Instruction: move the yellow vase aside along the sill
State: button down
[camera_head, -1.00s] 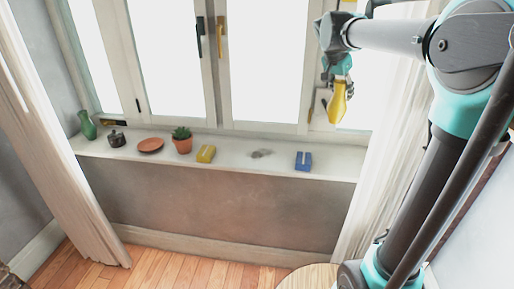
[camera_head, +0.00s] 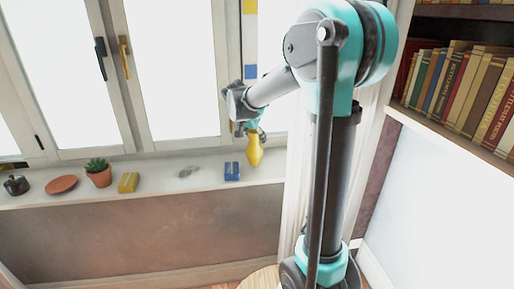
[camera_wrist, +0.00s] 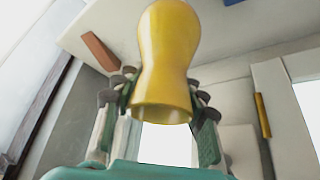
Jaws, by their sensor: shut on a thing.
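The yellow vase (camera_head: 254,150) is held upright by my gripper (camera_head: 252,131) over the right part of the window sill (camera_head: 207,176), right of a blue box (camera_head: 232,171). In the head view its lower end overlaps the sill's surface; whether it touches the sill I cannot tell. In the wrist view the vase (camera_wrist: 167,60) fills the middle, between the fingers of my gripper (camera_wrist: 163,92), which are shut on it. The sill's right end is hidden behind my arm and the curtain.
Left along the sill stand a yellow box (camera_head: 128,182), a potted cactus (camera_head: 98,173), a terracotta saucer (camera_head: 61,184) and a dark pot (camera_head: 16,185). A grey mark (camera_head: 188,172) lies between the two boxes, in bare space. A bookshelf (camera_head: 455,90) stands at right.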

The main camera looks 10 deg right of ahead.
aim_at(250, 133)
jog(key=shift+f, duration=1.95)
jog(key=c, duration=0.9)
grip_release()
jog(key=shift+f, duration=0.1)
jog(key=shift+o, duration=0.2)
jog(key=v, duration=1.2)
jog(key=s+d+f+n+y, duration=0.2)
jog(key=s+d+f+n, duration=0.1)
jog(key=s+f, duration=0.7)
jog(key=s+d+f+n+y, duration=0.2)
jog(key=s+f+n, duration=0.4)
jog(key=s+f, duration=0.5)
jog(key=s+d, duration=0.1)
jog(key=s, duration=0.3)
jog(key=shift+d, duration=0.25)
